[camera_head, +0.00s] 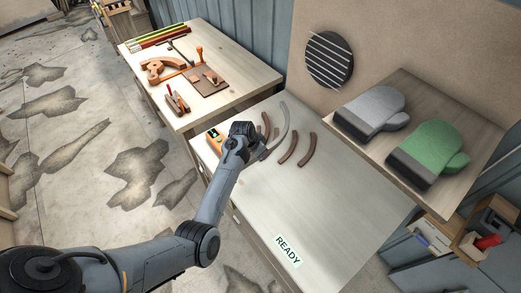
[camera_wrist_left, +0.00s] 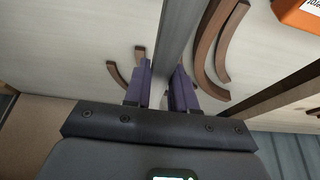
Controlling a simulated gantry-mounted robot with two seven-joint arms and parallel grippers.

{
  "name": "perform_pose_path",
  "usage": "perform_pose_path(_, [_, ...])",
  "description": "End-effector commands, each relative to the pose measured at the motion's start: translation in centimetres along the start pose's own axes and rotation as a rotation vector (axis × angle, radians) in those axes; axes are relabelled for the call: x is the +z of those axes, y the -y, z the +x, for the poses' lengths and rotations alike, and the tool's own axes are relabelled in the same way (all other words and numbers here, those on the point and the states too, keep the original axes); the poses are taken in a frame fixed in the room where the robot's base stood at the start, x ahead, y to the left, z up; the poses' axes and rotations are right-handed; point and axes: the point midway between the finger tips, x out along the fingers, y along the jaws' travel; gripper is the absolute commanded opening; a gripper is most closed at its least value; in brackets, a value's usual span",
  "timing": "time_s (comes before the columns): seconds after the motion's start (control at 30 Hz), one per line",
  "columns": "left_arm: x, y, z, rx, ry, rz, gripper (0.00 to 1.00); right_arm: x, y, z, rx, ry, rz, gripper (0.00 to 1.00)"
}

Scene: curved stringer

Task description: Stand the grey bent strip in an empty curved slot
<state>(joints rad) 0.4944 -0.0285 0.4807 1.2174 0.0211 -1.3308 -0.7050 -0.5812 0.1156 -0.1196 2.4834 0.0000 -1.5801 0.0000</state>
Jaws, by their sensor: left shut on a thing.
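The grey bent strip (camera_head: 288,122) is held by my left gripper (camera_head: 259,151) above the pale workbench. In the left wrist view the grey strip (camera_wrist_left: 176,38) runs between the two purple fingers of my left gripper (camera_wrist_left: 163,78), which are shut on it. Brown curved rails stand in pairs on the bench with narrow curved slots between them. One pair (camera_head: 290,148) lies to the right of the gripper and looks empty; another (camera_head: 266,126) is partly hidden by the gripper and strip. Brown rails also show in the left wrist view (camera_wrist_left: 207,52). The strip's lower edge is unclear.
An orange device (camera_head: 214,140) sits at the bench's left edge by my arm. A READY label (camera_head: 288,250) marks the front of the bench, which is clear. A shelf with grey and green mitts (camera_head: 428,152) is at right; a wooden tool table (camera_head: 240,73) stands behind.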

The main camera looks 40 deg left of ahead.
Motion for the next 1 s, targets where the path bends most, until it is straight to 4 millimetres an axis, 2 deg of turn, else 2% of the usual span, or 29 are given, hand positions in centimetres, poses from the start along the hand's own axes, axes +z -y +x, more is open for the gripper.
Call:
perform_pose_path(0.1, [0.7, 0.0, 1.6, 0.001, 0.001, 0.001, 0.00, 0.4, 0.1, 1.1, -0.001, 0.003, 0.001, 0.43])
perform_pose_path(0.5, [2.4, -0.1, 5.6, 0.001, 0.000, 0.001, 0.00, 1.0, 0.1, 3.1, 0.000, 0.004, -0.002, 0.43])
perform_pose_path(0.7, [2.9, -0.1, 6.9, 0.000, 0.000, 0.000, 0.00, 1.2, 0.0, 3.7, 0.005, 0.004, -0.008, 0.43])
perform_pose_path(1.0, [3.1, 0.0, 7.5, -0.001, -0.002, 0.000, 0.00, 1.3, -0.1, 4.0, 0.006, 0.004, -0.009, 0.43])
